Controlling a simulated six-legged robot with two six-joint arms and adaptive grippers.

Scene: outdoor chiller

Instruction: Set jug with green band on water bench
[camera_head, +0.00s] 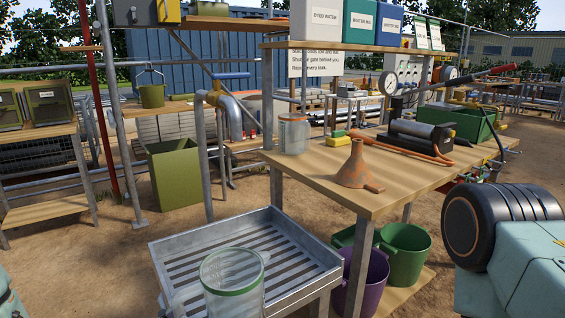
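A clear jug with a green band (232,287) around its rim stands upright at the bottom centre, with its handle to the left. Its base is cut off by the frame's edge. It overlaps the near part of a grey slatted metal tray-topped stand (320,262); I cannot tell whether it rests on it or is in front of it. A wooden bench (312,172) stands behind and to the right; no label shows which bench is the water bench. Neither of my grippers is in view, and none shows touching the jug.
The wooden bench holds a clear jar (294,134), an orange funnel (356,168), a sponge (345,139) and tools. Purple (372,283) and green (408,256) buckets stand beneath. Labelled bins (318,20) sit on the shelf above. The bench's front left corner is clear.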

